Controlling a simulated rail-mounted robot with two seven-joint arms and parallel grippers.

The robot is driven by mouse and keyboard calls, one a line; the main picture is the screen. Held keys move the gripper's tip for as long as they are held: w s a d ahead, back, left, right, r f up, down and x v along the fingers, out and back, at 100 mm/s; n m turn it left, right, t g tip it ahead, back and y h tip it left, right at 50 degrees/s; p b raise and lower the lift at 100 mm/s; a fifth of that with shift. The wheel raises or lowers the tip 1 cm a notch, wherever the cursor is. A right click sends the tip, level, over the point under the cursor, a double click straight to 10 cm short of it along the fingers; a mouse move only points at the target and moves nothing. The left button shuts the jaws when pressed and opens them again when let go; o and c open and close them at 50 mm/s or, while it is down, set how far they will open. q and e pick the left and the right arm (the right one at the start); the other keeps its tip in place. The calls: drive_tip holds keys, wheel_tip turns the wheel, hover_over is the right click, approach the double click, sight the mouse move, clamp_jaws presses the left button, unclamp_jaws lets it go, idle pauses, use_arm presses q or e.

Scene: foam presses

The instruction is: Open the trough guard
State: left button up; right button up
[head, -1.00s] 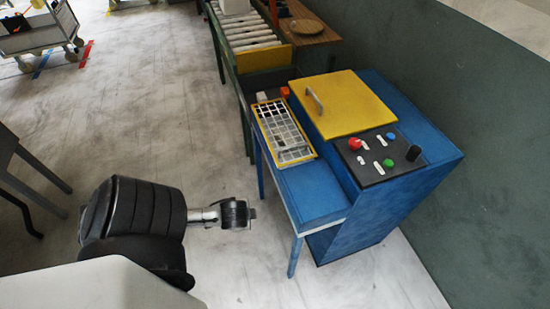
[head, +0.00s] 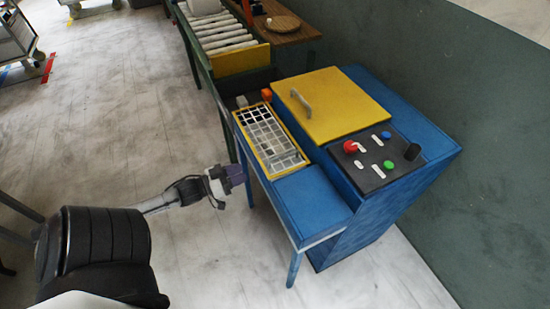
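The trough guard appears to be the yellow-framed white grille (head: 268,137) on the left part of the blue press (head: 385,201). It lies flat, closed over the trough below. My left gripper (head: 238,176) is beside the press's left edge, lower left of the grille and apart from it. Its fingers are small and dark, and I cannot tell whether they are open or shut. I see nothing held in it. My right gripper is out of view.
A yellow lid (head: 335,108) with a metal handle is on the press, behind a dark control panel (head: 377,157) with coloured buttons. A roller conveyor (head: 220,35) and a wooden table (head: 285,27) stand beyond. A dark green wall is at right; open floor is at left.

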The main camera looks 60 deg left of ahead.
sight(269, 161)
use_arm(q)
drive_tip(key=w+b, duration=0.2)
drive_tip(key=w, duration=1)
drive_tip(key=shift+w, duration=0.9)
drive_tip(key=c, duration=0.4)
clamp_jaws()
